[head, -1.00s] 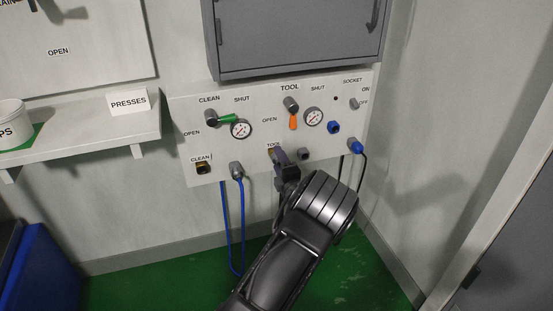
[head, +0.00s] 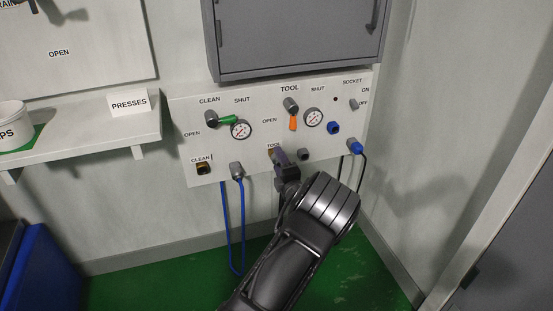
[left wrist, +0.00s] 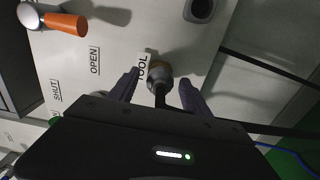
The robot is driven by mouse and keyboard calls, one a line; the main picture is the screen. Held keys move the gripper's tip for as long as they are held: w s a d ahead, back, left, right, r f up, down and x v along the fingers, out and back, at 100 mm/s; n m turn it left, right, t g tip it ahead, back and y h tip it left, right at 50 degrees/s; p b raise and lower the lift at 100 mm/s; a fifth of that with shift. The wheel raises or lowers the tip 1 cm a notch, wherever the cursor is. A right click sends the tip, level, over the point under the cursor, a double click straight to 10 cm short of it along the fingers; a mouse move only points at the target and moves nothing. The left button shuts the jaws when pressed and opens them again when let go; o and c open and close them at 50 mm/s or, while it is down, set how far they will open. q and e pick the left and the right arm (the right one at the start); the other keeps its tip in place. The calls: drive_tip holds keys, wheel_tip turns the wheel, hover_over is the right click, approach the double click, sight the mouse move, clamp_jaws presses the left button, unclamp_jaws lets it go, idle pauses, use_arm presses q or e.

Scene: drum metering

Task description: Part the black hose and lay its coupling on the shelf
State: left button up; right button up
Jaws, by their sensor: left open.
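The coupling (left wrist: 159,74) of the black hose sits at the panel's TOOL port, with a tan-brown collar around it. The black hose (left wrist: 161,96) runs from it toward my wrist. My left gripper (head: 279,158) is at this port in the head view and largely hides the coupling there. In the left wrist view the open fingers (left wrist: 158,88) stand on either side of the coupling and hose, with gaps visible. The shelf (head: 75,130) is on the wall at the left. My right gripper is not in view.
The panel carries a green handle (head: 228,119) turned sideways, an orange handle (head: 293,123) pointing down, and gauges. A blue hose (head: 241,205) hangs left of my arm. A grey cabinet (head: 297,38) overhangs the panel.

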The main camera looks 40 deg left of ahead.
use_arm(q)
drive_tip(key=shift+p, duration=0.35)
idle(0.3)
drive_tip(key=shift+c, duration=0.6)
clamp_jaws()
idle(0.4)
drive_tip(key=shift+d+r, duration=0.1)
drive_tip(key=shift+p+v, duration=2)
drive_tip(key=shift+v, duration=0.9)
drive_tip(key=shift+s, duration=0.1)
